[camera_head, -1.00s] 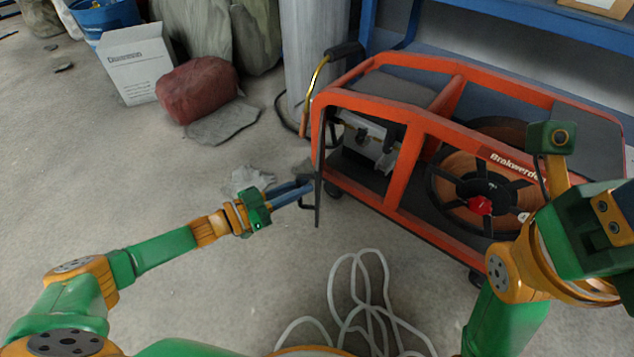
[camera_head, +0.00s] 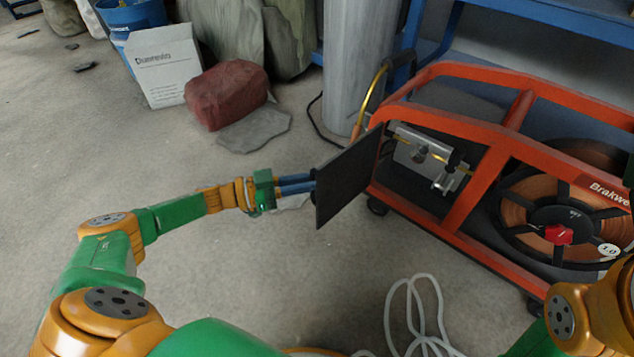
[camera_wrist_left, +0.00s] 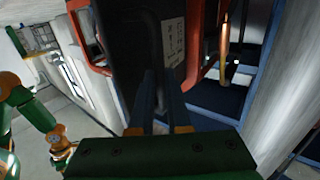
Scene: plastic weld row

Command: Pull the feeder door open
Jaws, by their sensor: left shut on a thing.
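The feeder door (camera_head: 348,178) is a dark flat panel at the left end of the orange-framed wire feeder (camera_head: 455,208). It stands swung out to the left, and the grey drive mechanism (camera_head: 428,158) shows in the opening. My left gripper (camera_head: 313,183) is at the door's outer edge, shut on the door's handle, which is mostly hidden behind the fingers. In the left wrist view the door (camera_wrist_left: 125,50) fills the middle, with the blue fingers (camera_wrist_left: 160,110) at its dark handle. My right arm is at the lower right edge; its gripper is out of view.
A wire spool (camera_head: 560,215) sits in the feeder's right side. A white cable (camera_head: 420,310) lies coiled on the floor in front. A red bundle (camera_head: 226,95), a white box (camera_head: 165,65) and a grey column (camera_head: 357,65) stand behind. The floor left of the door is clear.

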